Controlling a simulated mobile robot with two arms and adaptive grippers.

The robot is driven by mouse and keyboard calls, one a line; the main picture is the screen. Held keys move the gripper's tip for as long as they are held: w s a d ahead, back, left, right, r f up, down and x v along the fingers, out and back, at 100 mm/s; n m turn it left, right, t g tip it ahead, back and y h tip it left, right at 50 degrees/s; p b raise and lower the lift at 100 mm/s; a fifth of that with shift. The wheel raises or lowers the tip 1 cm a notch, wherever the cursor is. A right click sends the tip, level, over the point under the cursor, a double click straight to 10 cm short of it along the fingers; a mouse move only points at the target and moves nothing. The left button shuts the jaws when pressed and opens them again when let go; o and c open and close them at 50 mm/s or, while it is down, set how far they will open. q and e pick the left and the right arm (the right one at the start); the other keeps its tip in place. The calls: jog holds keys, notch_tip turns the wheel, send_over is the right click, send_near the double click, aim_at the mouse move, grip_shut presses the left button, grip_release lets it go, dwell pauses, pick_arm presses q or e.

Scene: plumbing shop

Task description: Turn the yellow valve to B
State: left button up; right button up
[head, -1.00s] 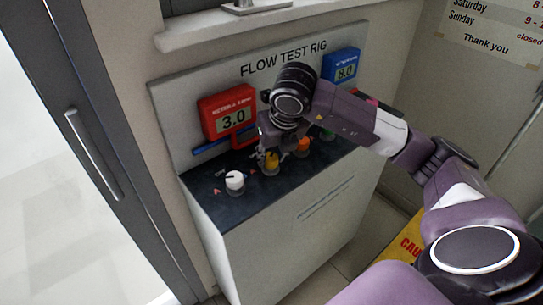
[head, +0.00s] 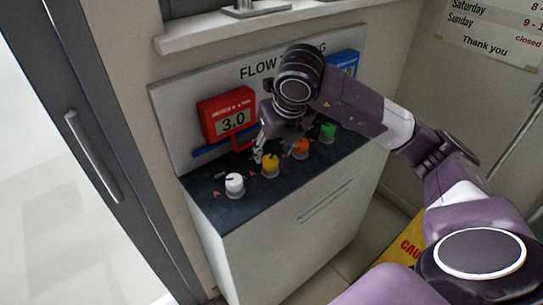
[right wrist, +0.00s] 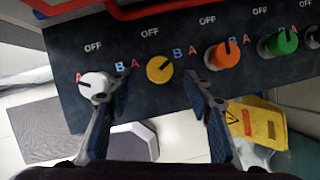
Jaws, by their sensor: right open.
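The yellow valve (head: 270,166) is a round knob on the dark sloping top of the flow test rig, between the white and orange knobs. In the right wrist view the yellow valve (right wrist: 160,69) shows whole, its dark pointer line slanting up and right, towards the blue B (right wrist: 178,53). The red A (right wrist: 134,63) is on its left and OFF (right wrist: 150,33) above it. My right gripper (head: 259,150) is open and empty just behind and above the valve. In the right wrist view its fingers (right wrist: 157,78) stand apart on either side of the valve, seemingly not touching it. My left gripper is not in view.
The white knob (head: 235,183) is left of the valve; the orange (head: 301,147) and green (head: 328,131) knobs are right. A red meter (head: 229,116) reading 3.0 and a blue meter (head: 345,62) are on the back panel. A yellow caution sign (head: 404,243) stands by the rig.

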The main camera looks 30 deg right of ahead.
jog(key=v, duration=0.7)
jog(key=shift+r, duration=0.4)
jog(key=shift+s, duration=0.15)
